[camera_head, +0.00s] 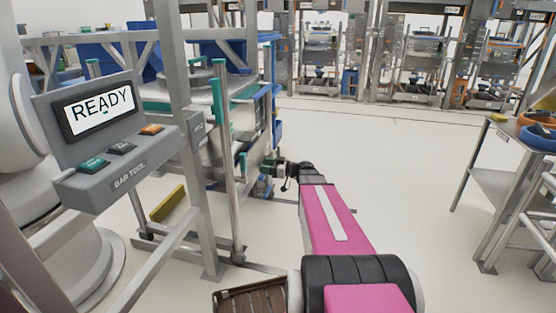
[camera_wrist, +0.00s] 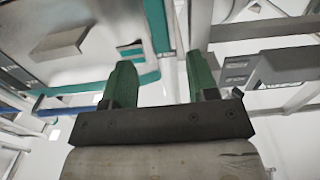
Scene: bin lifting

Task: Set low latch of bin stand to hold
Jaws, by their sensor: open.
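The bin stand (camera_head: 225,150) is a grey metal frame with teal and blue parts, left of centre in the head view. My gripper (camera_head: 265,166) is at the stand's right side, low down, on the end of my pink arm. In the wrist view my gripper (camera_wrist: 160,70) shows two green fingers spread apart with nothing held between them. A teal upright bar (camera_wrist: 155,28) of the stand lies beyond the gap between the fingers. I cannot pick out the low latch for certain. A small teal piece (camera_head: 243,164) shows just left of the gripper, and I cannot tell whether they touch.
A grey control panel (camera_head: 110,140) reading READY, with several buttons, stands at the left. A yellow bar (camera_head: 168,203) lies low by the stand's frame. A grey table (camera_head: 510,150) is at the right. The floor between the stand and the table is clear.

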